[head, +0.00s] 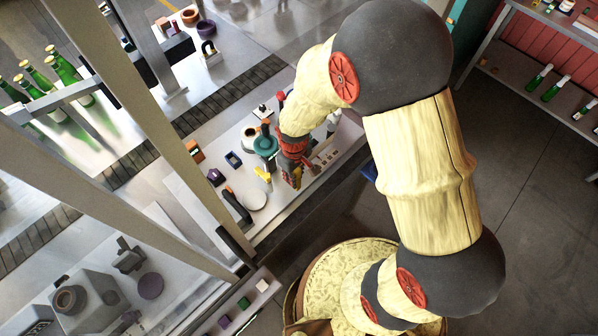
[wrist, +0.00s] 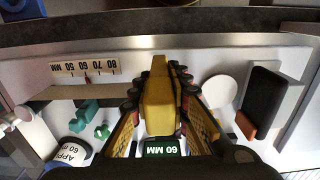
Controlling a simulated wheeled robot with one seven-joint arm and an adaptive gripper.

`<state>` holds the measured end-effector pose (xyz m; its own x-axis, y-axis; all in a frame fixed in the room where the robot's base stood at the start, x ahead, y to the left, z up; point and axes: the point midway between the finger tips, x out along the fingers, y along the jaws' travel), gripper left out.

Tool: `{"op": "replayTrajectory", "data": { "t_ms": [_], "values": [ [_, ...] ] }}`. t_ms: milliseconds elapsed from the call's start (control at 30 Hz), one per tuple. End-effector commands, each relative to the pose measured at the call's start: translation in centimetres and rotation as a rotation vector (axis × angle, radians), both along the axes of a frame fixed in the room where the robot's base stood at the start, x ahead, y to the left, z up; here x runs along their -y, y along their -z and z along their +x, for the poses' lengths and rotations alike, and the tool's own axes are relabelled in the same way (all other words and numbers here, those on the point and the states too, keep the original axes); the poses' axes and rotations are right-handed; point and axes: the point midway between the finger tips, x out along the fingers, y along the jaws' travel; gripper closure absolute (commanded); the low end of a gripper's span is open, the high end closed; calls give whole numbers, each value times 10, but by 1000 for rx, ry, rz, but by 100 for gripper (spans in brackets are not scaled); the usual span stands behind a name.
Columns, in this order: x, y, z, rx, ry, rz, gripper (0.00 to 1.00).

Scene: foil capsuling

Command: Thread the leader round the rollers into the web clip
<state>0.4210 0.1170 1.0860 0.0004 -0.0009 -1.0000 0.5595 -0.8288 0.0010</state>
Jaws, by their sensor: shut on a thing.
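My gripper (head: 295,178) is low over the pale work table and partly hidden by its own wrist in the head view. In the wrist view my gripper (wrist: 160,95) is shut on a yellow tapered piece (wrist: 158,103) between its two fingers. I cannot tell whether this piece is the leader's end. A green "60 MM" label (wrist: 164,147) shows just below it. A teal round part (head: 265,143) stands beside a white one with a copper-coloured top (head: 250,133). Teal parts (wrist: 88,112) also show left in the wrist view. I cannot identify the web clip or the threading path.
A plate marked "80 70 60 50 MM" (wrist: 86,68) lies left of the gripper. A white disc (wrist: 220,91) and a black block (wrist: 262,94) lie to the right. A dark conveyor (head: 215,105) runs behind the work area. A pale frame post (head: 150,110) crosses the head view.

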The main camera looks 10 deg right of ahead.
Motion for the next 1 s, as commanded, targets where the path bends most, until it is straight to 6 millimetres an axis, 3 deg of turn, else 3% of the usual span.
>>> {"op": "replayTrajectory", "data": {
  "t_ms": [1000],
  "values": [
    [-54, 0, -36, 1, -2, 1, 100]
  ]
}}
